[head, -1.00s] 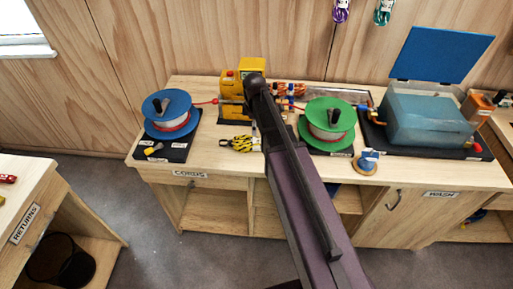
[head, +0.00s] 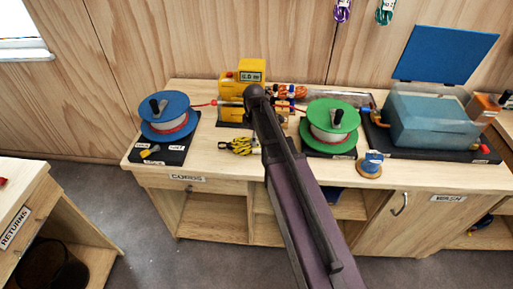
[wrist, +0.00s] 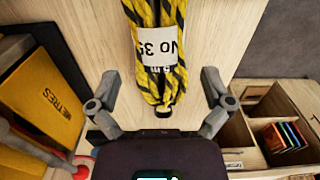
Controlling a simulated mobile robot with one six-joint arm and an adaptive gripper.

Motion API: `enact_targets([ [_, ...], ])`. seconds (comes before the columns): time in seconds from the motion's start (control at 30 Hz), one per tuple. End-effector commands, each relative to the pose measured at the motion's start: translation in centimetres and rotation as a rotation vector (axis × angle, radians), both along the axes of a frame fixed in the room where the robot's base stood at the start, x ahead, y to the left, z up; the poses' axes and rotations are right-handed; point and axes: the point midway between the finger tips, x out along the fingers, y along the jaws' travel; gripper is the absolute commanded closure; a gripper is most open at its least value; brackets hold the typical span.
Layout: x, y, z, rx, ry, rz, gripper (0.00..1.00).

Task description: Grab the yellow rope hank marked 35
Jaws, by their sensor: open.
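The yellow-and-black rope hank (head: 238,146) lies on the wooden counter, just left of my arm in the head view. In the wrist view the hank (wrist: 160,20) runs lengthwise up the middle, with a white band (wrist: 157,47) reading "No 35", upside down. My gripper (wrist: 159,80) is open, its two grey fingers spread to the left and right of the hank's near end. I see no finger touching the rope. The palm is just below the hank's looped end. In the head view my arm hides the gripper.
A yellow metre box (head: 243,80) stands close behind the hank; its side (wrist: 50,105) is near the left finger in the wrist view. A blue reel (head: 167,115) and a green reel (head: 331,124) flank the spot. A blue-lidded tub (head: 430,120) is right.

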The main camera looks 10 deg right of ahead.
Motion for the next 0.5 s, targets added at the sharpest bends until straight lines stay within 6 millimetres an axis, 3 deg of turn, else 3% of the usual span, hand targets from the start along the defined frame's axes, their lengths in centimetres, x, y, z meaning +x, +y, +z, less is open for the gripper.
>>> enact_targets([
  [0.27, 0.0, 0.0, -0.4, 0.0, 0.0, 0.0, 0.0],
  [0.5, -0.1, 0.0, -2.0, 0.0, 0.0, 0.0, 0.0],
])
